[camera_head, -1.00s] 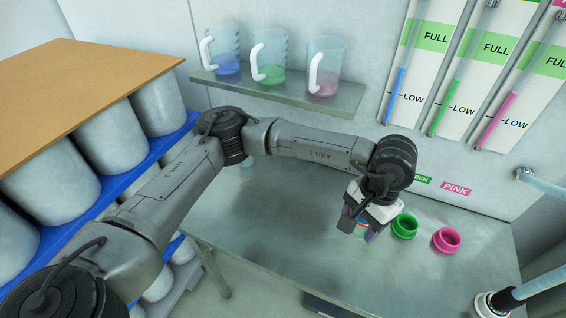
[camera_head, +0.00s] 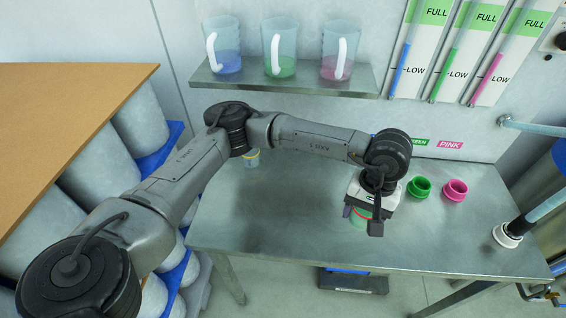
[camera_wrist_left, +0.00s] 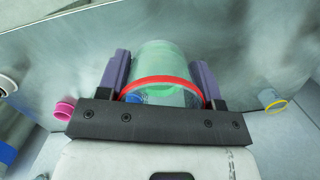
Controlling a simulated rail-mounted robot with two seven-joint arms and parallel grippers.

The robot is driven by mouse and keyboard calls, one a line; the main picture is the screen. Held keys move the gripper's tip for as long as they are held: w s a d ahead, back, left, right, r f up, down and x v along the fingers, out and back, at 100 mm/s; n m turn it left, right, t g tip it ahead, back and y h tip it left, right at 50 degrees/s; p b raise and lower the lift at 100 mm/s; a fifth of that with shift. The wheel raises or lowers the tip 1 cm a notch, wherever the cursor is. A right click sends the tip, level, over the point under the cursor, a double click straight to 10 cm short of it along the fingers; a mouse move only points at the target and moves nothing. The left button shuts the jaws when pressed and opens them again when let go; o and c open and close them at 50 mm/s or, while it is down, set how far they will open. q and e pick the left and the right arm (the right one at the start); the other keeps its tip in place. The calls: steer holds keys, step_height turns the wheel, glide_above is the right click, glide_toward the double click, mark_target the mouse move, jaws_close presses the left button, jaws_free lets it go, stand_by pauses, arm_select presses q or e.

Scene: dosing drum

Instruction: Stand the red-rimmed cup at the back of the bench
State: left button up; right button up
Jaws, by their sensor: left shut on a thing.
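The red-rimmed cup (camera_wrist_left: 165,85) is clear with a greenish tint, and its red rim faces the camera in the left wrist view. My left gripper (camera_wrist_left: 160,80) is shut on it, with one purple finger on each side. In the head view my left gripper (camera_head: 362,214) hangs over the middle right of the steel bench (camera_head: 290,215), with the cup (camera_head: 358,222) partly hidden under it. Whether the cup touches the bench I cannot tell. My right gripper is not in view.
A yellow-rimmed cup (camera_head: 252,159) stands at the back left of the bench, partly behind my arm. A green collar (camera_head: 419,188) and a pink collar (camera_head: 455,191) lie at the back right. A shelf (camera_head: 285,86) with several jugs hangs above. The bench's front middle is clear.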

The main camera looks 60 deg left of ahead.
arm_select(q)
steer(key=s+a+f+n+t+y, duration=0.15)
steer(key=s+a+f+n, duration=0.35)
steer(key=n, duration=1.1)
steer(key=a+f+n+t, duration=0.2)
steer(key=a+n, duration=0.4)
steer(key=n, duration=0.9)
steer(key=n+g+y+b, duration=0.1)
steer(key=n+g, duration=0.1)
steer(key=n, duration=1.6)
glide_toward(291, 162)
steer(key=shift+s+a+f, duration=0.1)
steer(key=shift+a+f, duration=0.15)
steer(key=shift+f, duration=0.65)
step_height(291, 162, down, 5)
steer(key=shift+r+b, duration=0.1)
steer(key=shift+b, duration=0.75)
steer(key=shift+a, duration=0.1)
